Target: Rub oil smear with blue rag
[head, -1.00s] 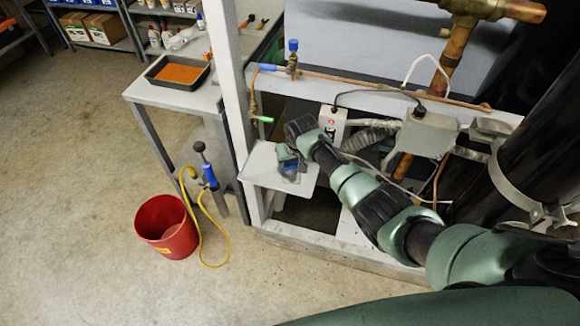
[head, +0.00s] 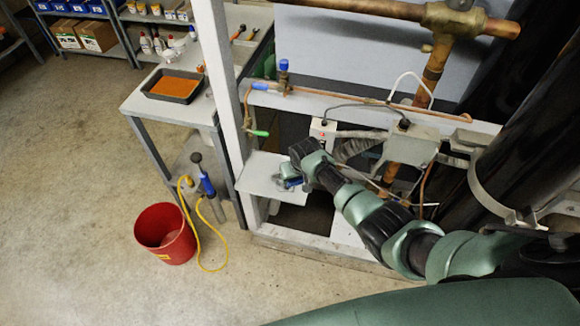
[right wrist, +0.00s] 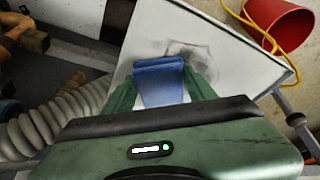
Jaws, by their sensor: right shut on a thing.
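My right gripper (right wrist: 160,88) is shut on the blue rag (right wrist: 158,76), which spreads out in front of the fingers over the white shelf plate (right wrist: 120,15). The dark grey oil smear (right wrist: 196,54) shows on the plate just beyond the rag's far edge, towards the right. In the head view the blue rag (head: 293,183) shows small at the right gripper (head: 288,182), low over the right part of the plate (head: 262,172). The smear is hard to make out there. I cannot tell if the rag presses on the plate. My left gripper is not in view.
A white frame post (head: 217,90) stands left of the plate. A grey control box (head: 411,145), a ribbed hose (head: 357,147) and copper pipes (head: 435,70) crowd the right. A red bucket (head: 165,235) and a pump with yellow hose (head: 205,180) stand on the floor.

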